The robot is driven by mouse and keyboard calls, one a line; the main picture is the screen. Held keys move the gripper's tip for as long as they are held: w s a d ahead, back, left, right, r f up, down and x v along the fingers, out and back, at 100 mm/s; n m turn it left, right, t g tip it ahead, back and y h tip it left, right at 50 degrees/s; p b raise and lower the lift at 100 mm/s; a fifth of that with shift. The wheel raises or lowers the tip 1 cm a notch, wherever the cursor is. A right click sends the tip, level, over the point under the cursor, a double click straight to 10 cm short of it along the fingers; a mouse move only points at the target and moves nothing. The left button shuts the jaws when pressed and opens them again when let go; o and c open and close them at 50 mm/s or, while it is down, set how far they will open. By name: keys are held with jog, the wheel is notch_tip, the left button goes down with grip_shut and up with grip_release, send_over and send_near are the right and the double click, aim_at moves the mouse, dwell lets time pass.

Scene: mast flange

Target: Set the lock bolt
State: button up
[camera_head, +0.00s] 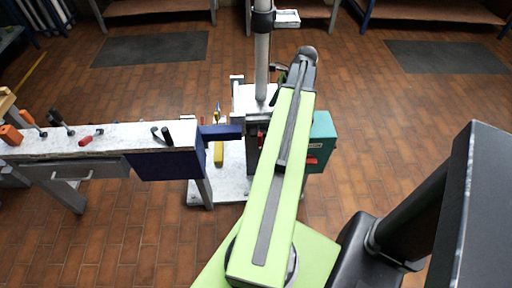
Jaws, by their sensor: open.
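The grey mast (262,62) stands upright behind my green arm, with a black collar (263,20) near the top of the view. A white flange plate (246,98) surrounds its foot, above a dark block. I cannot make out the lock bolt for certain; the arm covers part of the mount. My arm reaches forward over the right side of the mount. My gripper (279,69) shows only as a small dark part left of the rounded wrist, close to the mast. It is open, and I see nothing held in it.
A teal box (320,141) with a red part is right of my arm. A white-topped bench (120,139) at left holds several tools, with a blue bracket (220,132) near the mast. A yellow object (219,154) stands on the lower white base.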

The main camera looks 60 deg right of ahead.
jog(key=s+d+b+x, duration=0.1)
jog(key=b+x, duration=1.7)
jog(key=x, duration=0.3)
jog(key=shift+f, duration=0.5)
jog(key=shift+a, duration=0.1)
grip_shut()
